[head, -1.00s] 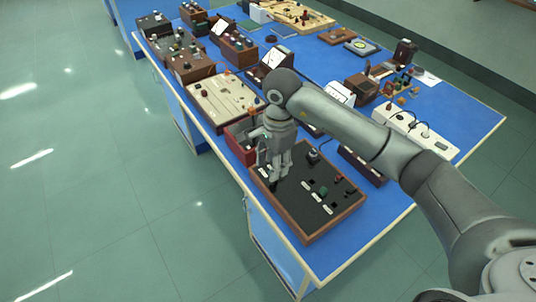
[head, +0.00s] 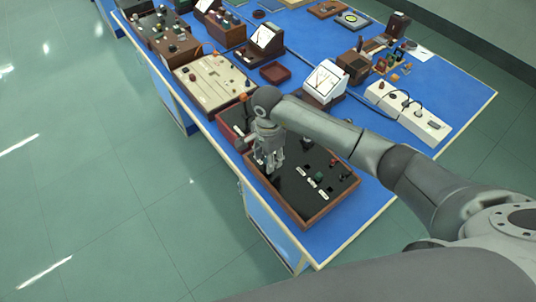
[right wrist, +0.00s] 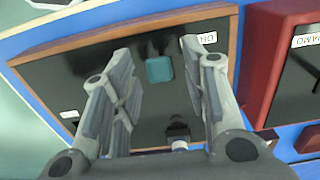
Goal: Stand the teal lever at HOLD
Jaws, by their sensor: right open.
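The teal lever (right wrist: 159,69) shows in the right wrist view as a square teal cap on the dark panel of a wood-framed box (right wrist: 50,70). My right gripper (right wrist: 160,88) is open above the panel, its fingers on either side of the teal cap in the picture; I see no contact. A white label (right wrist: 205,38) beside the lever is partly covered by a finger, with only some letters showing. The lever's tilt is hard to tell from above. In the head view my right gripper (head: 270,168) points down over the left part of the box (head: 300,200) and seems to hide the lever. My left gripper is out of view.
A red box (right wrist: 277,60) stands close beside the panel box. A black knob (right wrist: 178,130) rises from the panel near the gripper, and a green knob (head: 319,177) sits farther right. A beige board (head: 212,83) and a white power strip (head: 408,110) lie farther back.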

